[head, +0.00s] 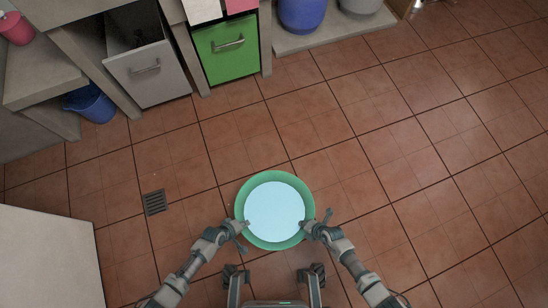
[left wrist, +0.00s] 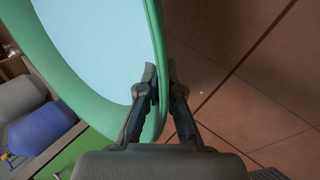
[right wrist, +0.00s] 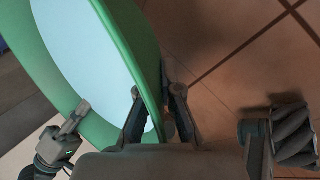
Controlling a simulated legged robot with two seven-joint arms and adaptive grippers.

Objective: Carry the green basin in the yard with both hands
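The green basin (head: 242,190) is in front of me in the head view, with a flat pale-blue surface inside it. My left gripper (head: 244,224) is at its near left rim and my right gripper (head: 306,226) at its near right rim. In the left wrist view my left gripper (left wrist: 160,72) has one finger inside and one outside the basin wall (left wrist: 150,40), shut on it. In the right wrist view my right gripper (right wrist: 153,85) also straddles the wall (right wrist: 140,40) and is shut on it. The basin looks about level; its height above the floor is unclear.
The tiled floor (head: 420,150) is open ahead and to the right. A drain grate (head: 155,202) lies left of the basin. Counters with a grey drawer (head: 150,75) and green cabinet (head: 228,50) line the back. A blue bucket (head: 92,103) and a white surface (head: 45,260) are at left.

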